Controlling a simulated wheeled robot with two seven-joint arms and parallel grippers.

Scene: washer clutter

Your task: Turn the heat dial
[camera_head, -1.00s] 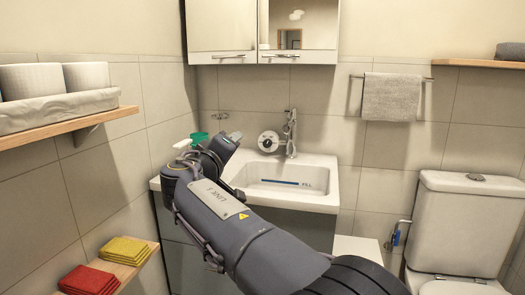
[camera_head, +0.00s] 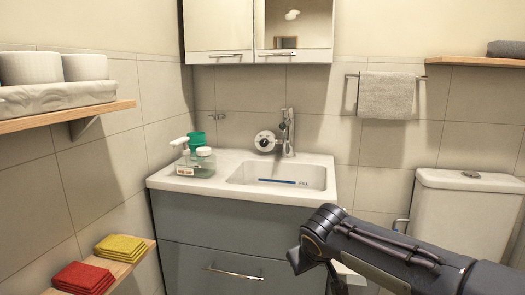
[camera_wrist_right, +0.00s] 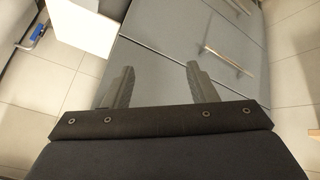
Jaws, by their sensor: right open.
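My left gripper is not in view.
The white sink (camera_head: 285,173) and tap (camera_head: 288,132) are beside the dial. A clear soap bottle (camera_head: 196,163) and a green item (camera_head: 197,139) stand on the counter's left. The toilet (camera_head: 455,215) is at the right. The space before the dial is clear.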

